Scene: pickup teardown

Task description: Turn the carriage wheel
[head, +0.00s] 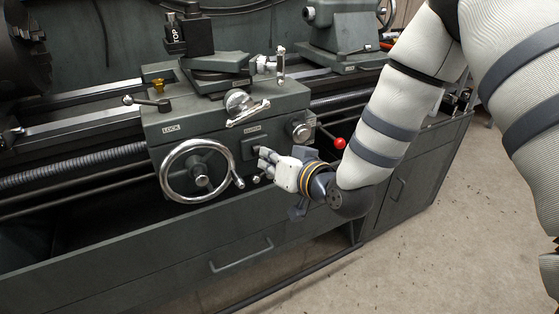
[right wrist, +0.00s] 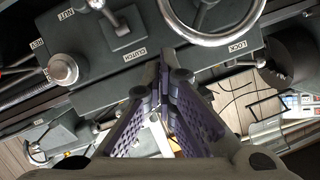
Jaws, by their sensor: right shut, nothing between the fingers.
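The carriage wheel (head: 201,181) is a chrome-rimmed handwheel with a dark hub on the front of the grey-green carriage. A small crank handle (head: 238,181) sits at its right side. Its shiny rim (right wrist: 212,39) shows at the top of the right wrist view. My right gripper (head: 264,160) is shut and empty, just right of the wheel and its handle, in front of the carriage face. In the right wrist view the fingertips (right wrist: 165,66) meet below the rim, apart from it in the picture. My left gripper is not in view.
A round knob (head: 301,131) and a red-tipped lever (head: 338,143) stand right of the wheel. A lock lever (head: 150,102) and a crossfeed handle (head: 246,107) are above it. The dark cabinet (head: 120,260) below has a drawer handle. Open floor (head: 400,270) lies in front.

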